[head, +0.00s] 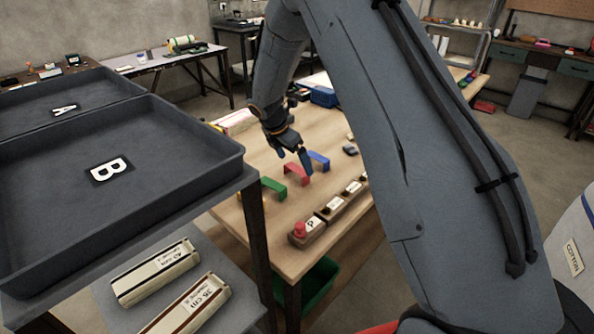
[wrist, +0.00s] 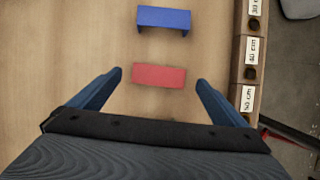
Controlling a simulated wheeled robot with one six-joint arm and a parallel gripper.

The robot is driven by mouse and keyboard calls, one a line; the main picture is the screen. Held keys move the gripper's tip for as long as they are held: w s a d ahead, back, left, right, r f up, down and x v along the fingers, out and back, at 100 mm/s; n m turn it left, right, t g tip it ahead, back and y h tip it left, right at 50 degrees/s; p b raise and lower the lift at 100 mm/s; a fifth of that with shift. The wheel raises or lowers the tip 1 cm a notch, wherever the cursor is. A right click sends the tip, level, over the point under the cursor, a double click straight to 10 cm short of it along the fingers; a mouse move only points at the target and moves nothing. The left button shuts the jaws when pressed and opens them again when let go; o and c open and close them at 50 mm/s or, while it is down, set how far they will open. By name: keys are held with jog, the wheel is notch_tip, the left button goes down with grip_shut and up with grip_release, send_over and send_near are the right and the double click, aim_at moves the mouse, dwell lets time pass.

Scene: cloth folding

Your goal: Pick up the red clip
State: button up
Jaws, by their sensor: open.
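The red clip (head: 297,174) stands on the wooden table in the head view, between a green clip (head: 274,188) and a blue clip (head: 318,160). In the wrist view the red clip (wrist: 159,76) lies ahead of my gripper, roughly centred between the fingertips. My gripper (wrist: 160,78) is open and empty, with one blue finger on each side of the red clip and apart from it. In the head view my gripper (head: 306,162) hangs just above the red clip and partly overlaps it. The gap in height is hard to tell.
The blue clip (wrist: 164,19) lies just beyond the red one. A row of labelled wooden blocks (head: 328,213) with a red knob (head: 299,228) runs along the table's right edge. A black tray marked B (head: 60,190) stands at the left. The wooden table (wrist: 60,60) is bare left of the clips.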

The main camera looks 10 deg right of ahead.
aim_at(296, 169)
jog(key=shift+a+p+x, duration=0.15)
jog(key=shift+p+x, duration=0.45)
jog(key=shift+x, duration=0.75)
jog(key=shift+a+p+x, duration=0.1)
jog(key=shift+p+x, duration=0.45)
jog(key=shift+x, duration=0.75)
jog(key=shift+f, duration=0.1)
jog(key=c, duration=0.7)
